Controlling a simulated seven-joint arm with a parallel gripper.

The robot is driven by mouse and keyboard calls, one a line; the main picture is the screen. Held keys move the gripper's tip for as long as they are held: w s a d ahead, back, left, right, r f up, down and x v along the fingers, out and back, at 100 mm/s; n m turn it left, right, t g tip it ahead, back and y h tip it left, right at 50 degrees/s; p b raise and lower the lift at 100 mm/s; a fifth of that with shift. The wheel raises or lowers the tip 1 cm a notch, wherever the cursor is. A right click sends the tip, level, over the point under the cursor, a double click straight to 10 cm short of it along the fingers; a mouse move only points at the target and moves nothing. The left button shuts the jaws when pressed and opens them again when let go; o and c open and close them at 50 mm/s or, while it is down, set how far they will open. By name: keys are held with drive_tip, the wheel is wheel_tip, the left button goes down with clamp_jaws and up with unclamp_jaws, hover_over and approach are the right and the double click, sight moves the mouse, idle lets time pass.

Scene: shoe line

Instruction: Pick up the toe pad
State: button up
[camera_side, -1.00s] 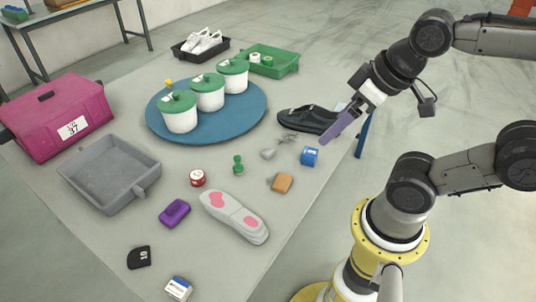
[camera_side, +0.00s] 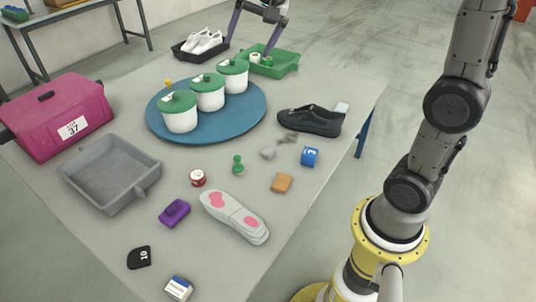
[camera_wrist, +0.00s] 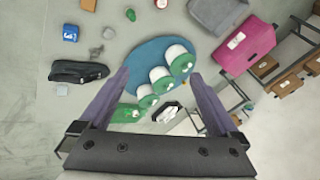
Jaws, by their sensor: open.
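A small black rounded pad with a white number on it (camera_side: 138,257), which looks like the toe pad, lies flat on the near left of the table in the side view. It does not show in the wrist view. My gripper (camera_side: 250,45) is at the far end of the table in the side view, near the green tray and well away from the pad. In the wrist view my gripper (camera_wrist: 160,74) has its purple fingers wide apart with nothing held between them.
A blue round board (camera_side: 213,133) bears three green-lidded white pots. Also on the table are a grey tray (camera_side: 85,184), magenta box (camera_side: 50,130), green tray (camera_side: 290,70), black shoe (camera_side: 310,121), insole (camera_side: 233,214), purple block (camera_side: 174,212) and blue-white box (camera_side: 179,287).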

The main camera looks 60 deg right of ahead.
drive_tip(key=w+d+f+m+g, duration=0.1)
drive_tip(key=w+d+f+m, duration=0.2)
drive_tip(key=w+d+f, duration=0.5)
drive_tip(key=m+g+y, duration=0.1)
drive_tip(key=m+g, duration=0.3)
drive_tip(key=g, duration=0.1)
hover_over(267, 150)
wheel_tip(267, 150, down, 34)
drive_tip(key=r, duration=0.1)
wheel_tip(267, 150, down, 7)
drive_tip(key=shift+a+f, duration=0.15)
drive_tip(key=shift+s+f, duration=0.1)
drive_tip(key=shift+f, duration=2.8)
drive_tip(key=c, duration=1.4)
